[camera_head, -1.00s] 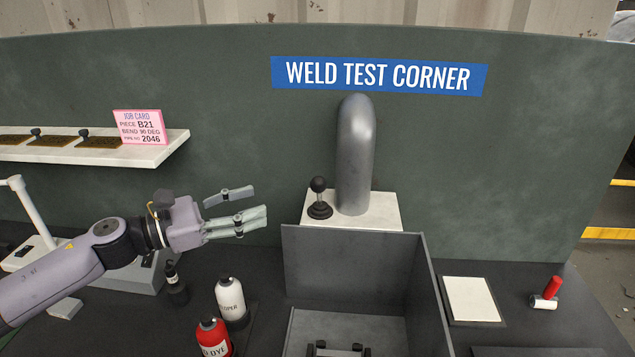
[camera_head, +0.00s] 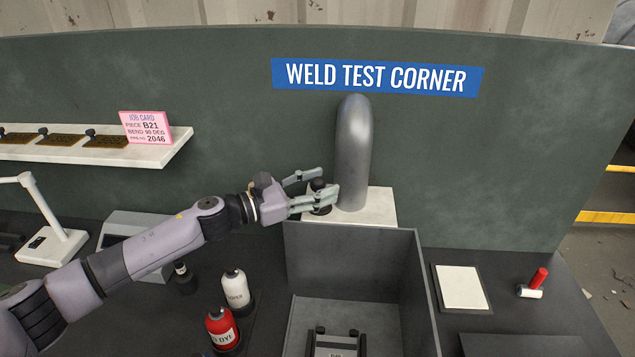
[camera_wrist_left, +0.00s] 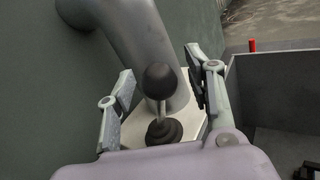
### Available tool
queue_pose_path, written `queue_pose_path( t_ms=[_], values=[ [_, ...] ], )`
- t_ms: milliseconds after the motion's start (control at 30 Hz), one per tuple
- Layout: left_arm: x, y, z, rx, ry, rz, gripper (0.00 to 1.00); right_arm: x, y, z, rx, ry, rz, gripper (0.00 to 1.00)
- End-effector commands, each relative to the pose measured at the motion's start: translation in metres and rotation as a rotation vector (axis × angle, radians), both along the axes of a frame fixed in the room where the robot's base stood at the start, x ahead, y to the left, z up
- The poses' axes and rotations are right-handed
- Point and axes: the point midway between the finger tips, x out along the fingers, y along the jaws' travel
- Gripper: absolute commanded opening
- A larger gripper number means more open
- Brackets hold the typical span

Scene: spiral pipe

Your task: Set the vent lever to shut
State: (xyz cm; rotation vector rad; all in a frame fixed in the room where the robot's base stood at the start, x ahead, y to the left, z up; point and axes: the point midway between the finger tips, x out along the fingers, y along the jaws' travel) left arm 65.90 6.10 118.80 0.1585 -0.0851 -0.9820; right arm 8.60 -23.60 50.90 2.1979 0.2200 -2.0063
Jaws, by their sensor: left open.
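The vent lever (camera_wrist_left: 161,82) has a black ball knob on a short metal stem with a dark ribbed base. It stands roughly upright on a white block beside the grey bent pipe (camera_head: 353,150). My left gripper (camera_head: 321,189) is open at the lever. In the left wrist view its fingers (camera_wrist_left: 158,92) are on either side of the knob, apart from it. In the head view the fingers hide much of the lever. My right gripper is not in view.
A grey open-topped bin (camera_head: 418,290) stands in front of the white block (camera_head: 378,206). White (camera_head: 235,291) and red (camera_head: 222,330) bottles stand left of the bin. A shelf (camera_head: 170,152) with a pink job card (camera_head: 145,128) is on the wall at left.

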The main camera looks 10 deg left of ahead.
Motion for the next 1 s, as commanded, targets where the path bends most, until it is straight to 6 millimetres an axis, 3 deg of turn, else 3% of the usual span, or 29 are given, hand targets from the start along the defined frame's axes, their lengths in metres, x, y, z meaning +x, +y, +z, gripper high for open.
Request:
queue_pose_path(
  t_ms=[133, 833, 1000],
  values=[
    [0.0000, 0.0003, -0.0003, 0.000, 0.000, 0.000, 0.48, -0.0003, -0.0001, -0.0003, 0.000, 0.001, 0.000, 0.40],
    [-0.0002, 0.0007, -0.0003, -0.001, 0.001, 0.000, 0.01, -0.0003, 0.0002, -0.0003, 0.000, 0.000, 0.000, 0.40],
    [-0.0002, 0.0007, -0.0003, -0.001, 0.001, 0.000, 0.00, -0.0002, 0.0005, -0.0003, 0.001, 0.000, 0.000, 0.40]
  ],
)
